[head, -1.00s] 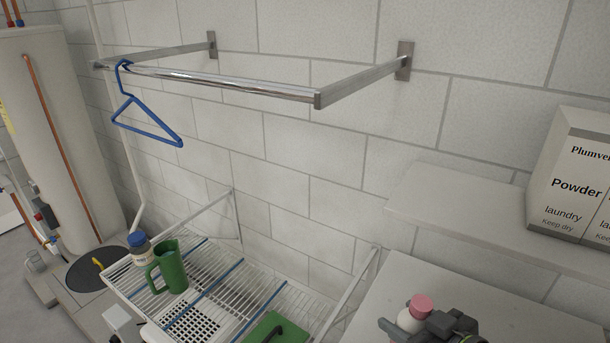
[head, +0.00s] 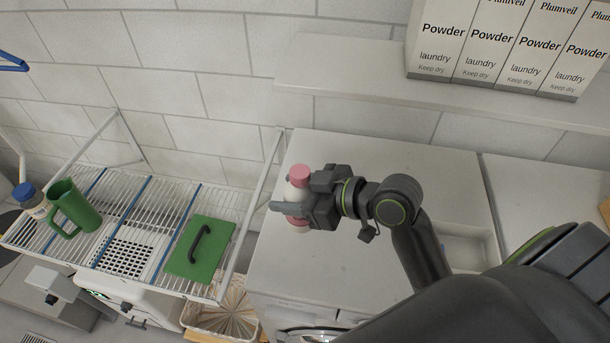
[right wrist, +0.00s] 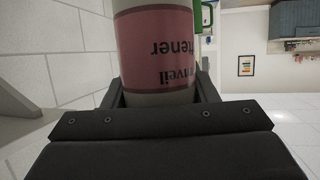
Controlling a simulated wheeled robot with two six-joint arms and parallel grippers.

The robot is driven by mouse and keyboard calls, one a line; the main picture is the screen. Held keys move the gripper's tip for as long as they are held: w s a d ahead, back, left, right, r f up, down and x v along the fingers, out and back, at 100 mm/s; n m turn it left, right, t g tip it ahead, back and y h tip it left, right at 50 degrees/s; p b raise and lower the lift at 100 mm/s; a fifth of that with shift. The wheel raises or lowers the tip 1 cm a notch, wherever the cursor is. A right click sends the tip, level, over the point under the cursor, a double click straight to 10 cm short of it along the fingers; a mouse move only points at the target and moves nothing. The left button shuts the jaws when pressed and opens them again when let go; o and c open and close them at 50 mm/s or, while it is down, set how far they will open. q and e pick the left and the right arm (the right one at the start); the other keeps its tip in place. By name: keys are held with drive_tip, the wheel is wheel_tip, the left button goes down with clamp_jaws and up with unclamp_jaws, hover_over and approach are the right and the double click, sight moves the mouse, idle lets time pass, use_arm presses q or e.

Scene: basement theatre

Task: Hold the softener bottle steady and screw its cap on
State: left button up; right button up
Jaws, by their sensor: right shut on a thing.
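The softener bottle (head: 299,188) is white with a pink label and stands upright on the white machine top. Its pink cap (head: 299,172) sits at the top of the bottle; how tightly it sits I cannot tell. My right gripper (head: 294,208) is shut around the bottle's body from the right. In the right wrist view the bottle's label (right wrist: 155,50) shows upside down between the two fingers. My left gripper is not in view.
Left of the machine top (head: 385,160) is a wire rack (head: 150,215) with a green jug (head: 75,205), a blue-capped bottle (head: 28,197) and a green handled board (head: 190,262). Powder boxes (head: 470,50) stand on the shelf (head: 340,75) above. The machine top around the bottle is clear.

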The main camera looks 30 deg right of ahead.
drive_tip(key=w+a+f+n+g+y, duration=0.1)
drive_tip(key=a+n+g+y, duration=0.3)
drive_tip(key=a, duration=0.6)
drive_tip(key=shift+w+a+f+n+g, duration=0.25)
drive_tip(key=shift+a+n+g, duration=0.15)
drive_tip(key=shift+n+g, duration=0.4)
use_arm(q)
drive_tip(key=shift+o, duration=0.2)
use_arm(e)
clamp_jaws()
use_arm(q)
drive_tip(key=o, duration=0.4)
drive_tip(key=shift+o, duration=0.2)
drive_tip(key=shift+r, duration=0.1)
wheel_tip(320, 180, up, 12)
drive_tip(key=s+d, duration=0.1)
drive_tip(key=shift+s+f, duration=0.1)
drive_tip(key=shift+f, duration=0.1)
